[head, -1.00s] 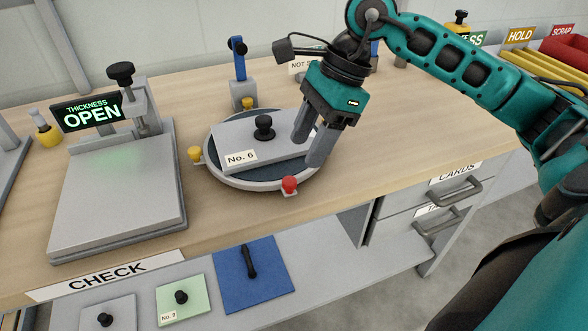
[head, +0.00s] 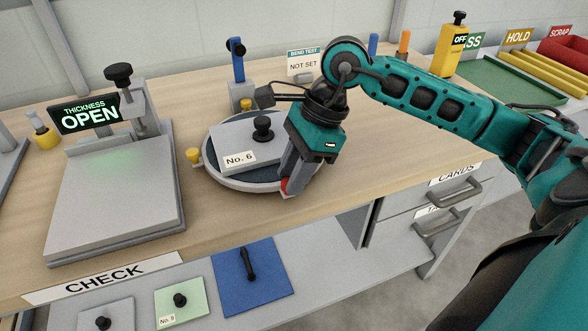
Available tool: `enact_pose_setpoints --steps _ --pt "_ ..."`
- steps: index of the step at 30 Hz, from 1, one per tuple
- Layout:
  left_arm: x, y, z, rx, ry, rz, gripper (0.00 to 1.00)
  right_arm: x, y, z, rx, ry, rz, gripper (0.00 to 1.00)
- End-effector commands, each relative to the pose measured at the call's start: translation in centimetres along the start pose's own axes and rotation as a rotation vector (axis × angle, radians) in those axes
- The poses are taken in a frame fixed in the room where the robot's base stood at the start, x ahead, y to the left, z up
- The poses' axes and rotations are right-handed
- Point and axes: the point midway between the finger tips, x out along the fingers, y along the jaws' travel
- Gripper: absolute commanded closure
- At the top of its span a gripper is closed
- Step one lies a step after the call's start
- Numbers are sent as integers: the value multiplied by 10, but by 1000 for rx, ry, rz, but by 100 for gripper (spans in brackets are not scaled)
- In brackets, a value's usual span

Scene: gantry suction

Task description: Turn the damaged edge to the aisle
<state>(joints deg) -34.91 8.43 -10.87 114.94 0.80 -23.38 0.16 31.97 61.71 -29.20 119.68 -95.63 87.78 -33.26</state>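A grey plate (head: 232,138) labelled No. 6, with a black knob (head: 263,128), lies on a round turntable (head: 232,180). The turntable's rim carries a red knob (head: 285,187) at the front and yellow knobs (head: 193,155) at the left and back. My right gripper (head: 289,184) points down at the red knob, its fingertips at the knob and partly covering it. The fingers overlap in this view, so I cannot tell whether they grip it. The plate's right end is hidden behind the gripper. My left gripper is not in view.
A thickness gauge (head: 115,205) reading OPEN stands left of the turntable. A grey post with a blue top (head: 238,62) stands behind it, near a NOT SET sign (head: 304,64). Coloured trays (head: 505,80) are at the far right. A lower shelf holds several plates.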

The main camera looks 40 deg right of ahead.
Motion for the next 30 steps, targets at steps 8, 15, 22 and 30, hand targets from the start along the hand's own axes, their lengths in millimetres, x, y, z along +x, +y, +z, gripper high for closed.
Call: enact_pose_setpoints --steps 8,15,22,30 --pt "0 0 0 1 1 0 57 0 0 0 0 0 0 96" --pt "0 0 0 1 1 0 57 0 0 0 0 0 -1 100" --pt "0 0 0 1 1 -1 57 -1 0 0 1 0 -1 100" --pt "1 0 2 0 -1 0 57 -1 -5 -1 14 0 -7 100"
